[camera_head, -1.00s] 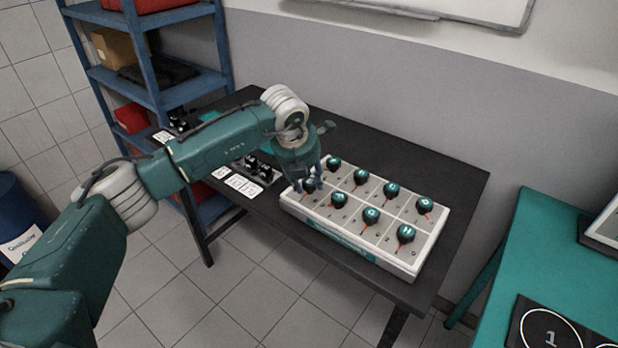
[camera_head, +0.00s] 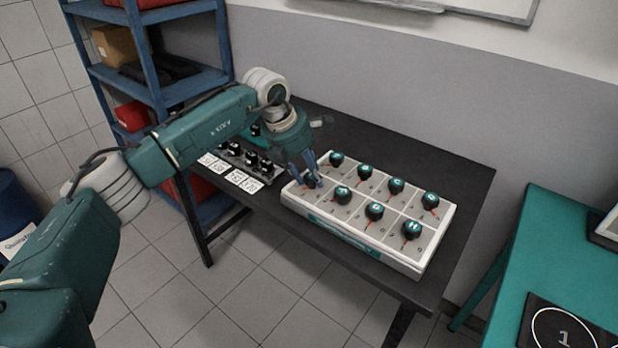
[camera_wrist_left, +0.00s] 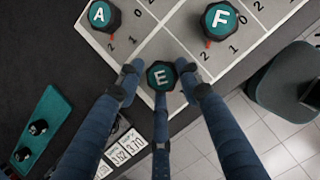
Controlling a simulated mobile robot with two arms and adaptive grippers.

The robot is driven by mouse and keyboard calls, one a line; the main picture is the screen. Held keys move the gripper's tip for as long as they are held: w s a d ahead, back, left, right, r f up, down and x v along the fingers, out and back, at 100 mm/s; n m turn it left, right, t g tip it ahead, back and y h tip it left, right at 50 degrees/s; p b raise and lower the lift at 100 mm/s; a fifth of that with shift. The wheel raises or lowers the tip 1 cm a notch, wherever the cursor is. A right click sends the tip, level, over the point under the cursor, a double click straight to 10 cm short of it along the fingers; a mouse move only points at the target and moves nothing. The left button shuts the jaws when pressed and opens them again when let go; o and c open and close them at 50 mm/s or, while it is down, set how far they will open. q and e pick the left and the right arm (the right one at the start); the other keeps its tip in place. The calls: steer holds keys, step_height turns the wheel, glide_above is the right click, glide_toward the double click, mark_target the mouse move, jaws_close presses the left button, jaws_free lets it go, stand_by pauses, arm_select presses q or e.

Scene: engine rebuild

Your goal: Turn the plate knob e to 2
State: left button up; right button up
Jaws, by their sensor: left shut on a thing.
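The plate knob e (camera_wrist_left: 161,76) is a dark knob with a teal top and a white E. It sits at the near left corner of the white knob plate (camera_head: 345,246). It also shows, mostly covered, in the head view (camera_head: 311,182). My left gripper (camera_wrist_left: 160,84) is shut on it, with blue fingers around its sides; the gripper also shows in the head view (camera_head: 309,172). The knob's pointer and its numbers are hidden by the fingers. My right gripper is not in view.
Knob A (camera_wrist_left: 103,15) and knob F (camera_wrist_left: 220,20) are the close neighbours. Several more knobs stand on the plate to the right. Small black parts (camera_head: 250,158) and white label cards (camera_head: 244,181) lie left on the black table (camera_head: 430,165). A blue shelf (camera_head: 190,85) stands behind.

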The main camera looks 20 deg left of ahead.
arm_select(q)
steer(key=m, duration=0.1)
steer(key=m+h, duration=0.1)
steer(key=m+g, duration=0.1)
steer(key=m, duration=0.1)
steer(key=shift+w+d+r+b, duration=0.3)
steer(key=shift+r, duration=0.1)
steer(key=shift+m+g+h, duration=0.4)
steer(key=shift+m, duration=0.8)
steer(key=o, duration=0.8)
steer(key=shift+o, duration=1.2)
steer(key=shift+s+d+f, duration=0.1)
steer(key=shift+d, duration=0.05)
steer(key=shift+a+f, duration=0.15)
steer(key=shift+a, duration=0.1)
